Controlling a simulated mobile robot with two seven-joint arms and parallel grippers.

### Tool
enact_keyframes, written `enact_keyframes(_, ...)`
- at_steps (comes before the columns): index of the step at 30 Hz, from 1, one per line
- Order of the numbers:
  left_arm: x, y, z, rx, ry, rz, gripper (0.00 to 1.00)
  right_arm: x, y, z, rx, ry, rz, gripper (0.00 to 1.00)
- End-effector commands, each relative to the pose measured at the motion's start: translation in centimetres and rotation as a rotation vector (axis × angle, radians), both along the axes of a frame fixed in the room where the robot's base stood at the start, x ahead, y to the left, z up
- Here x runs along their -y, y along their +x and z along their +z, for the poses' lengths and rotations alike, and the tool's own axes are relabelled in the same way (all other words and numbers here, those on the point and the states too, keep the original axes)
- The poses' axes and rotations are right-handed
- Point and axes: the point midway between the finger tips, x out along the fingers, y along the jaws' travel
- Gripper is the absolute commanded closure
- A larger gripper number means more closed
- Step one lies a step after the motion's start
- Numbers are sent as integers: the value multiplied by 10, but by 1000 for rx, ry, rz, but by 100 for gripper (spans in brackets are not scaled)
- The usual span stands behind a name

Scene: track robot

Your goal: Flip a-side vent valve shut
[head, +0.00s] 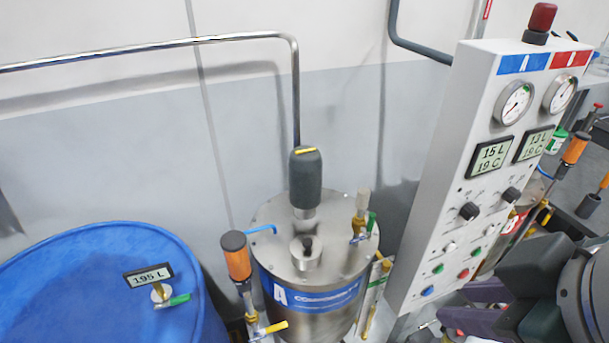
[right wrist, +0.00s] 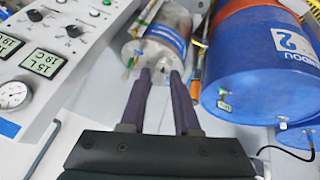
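The steel tank A (head: 320,290) stands left of the control panel, with a blue band and an "A" on its side. On the right of its lid a brass fitting (head: 359,226) carries a tan cap, with a green lever (head: 372,223) beside it. I cannot tell the lever's exact setting. In the right wrist view a steel tank with a blue band (right wrist: 160,40) lies beyond the fingers, with a small green part (right wrist: 131,63) at its edge. My right gripper (right wrist: 160,74) is open and empty, its purple fingers apart. It also shows at lower right in the head view (head: 468,317). My left gripper is not in view.
The tall control panel (head: 440,200) stands between tank A and my right arm. A blue drum (head: 70,300) is at left, with a 195 L display. An orange-topped fitting (head: 236,255) stands beside the tank. A pipe (head: 150,46) runs along the wall.

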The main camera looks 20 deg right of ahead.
Motion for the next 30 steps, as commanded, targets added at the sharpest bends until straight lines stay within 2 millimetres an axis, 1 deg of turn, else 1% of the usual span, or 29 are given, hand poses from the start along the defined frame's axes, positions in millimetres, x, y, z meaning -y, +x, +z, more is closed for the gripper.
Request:
enact_keyframes(1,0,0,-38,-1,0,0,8,3,12,-33,38,-34,23,76)
enact_keyframes(5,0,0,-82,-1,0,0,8,9,40,-64,130,-128,86,91)
enact_keyframes(6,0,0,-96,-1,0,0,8,11,49,-73,160,-158,104,96)
enact_keyframes(7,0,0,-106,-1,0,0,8,13,55,-80,180,-182,118,99)
enact_keyframes(8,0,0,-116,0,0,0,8,14,61,-86,202,-205,132,100)
enact_keyframes(12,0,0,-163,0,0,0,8,19,89,-114,296,-319,198,100)
enact_keyframes(17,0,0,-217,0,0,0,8,22,118,-143,400,-458,270,100)
enact_keyframes(18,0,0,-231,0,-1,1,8,23,125,-150,424,-494,288,100)
enact_keyframes(20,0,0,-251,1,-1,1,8,23,135,-160,461,-550,315,100)
enact_keyframes(24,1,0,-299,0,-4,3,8,23,157,-182,544,-685,375,100)
enact_keyframes(30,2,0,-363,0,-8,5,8,18,183,-209,650,-883,457,100)
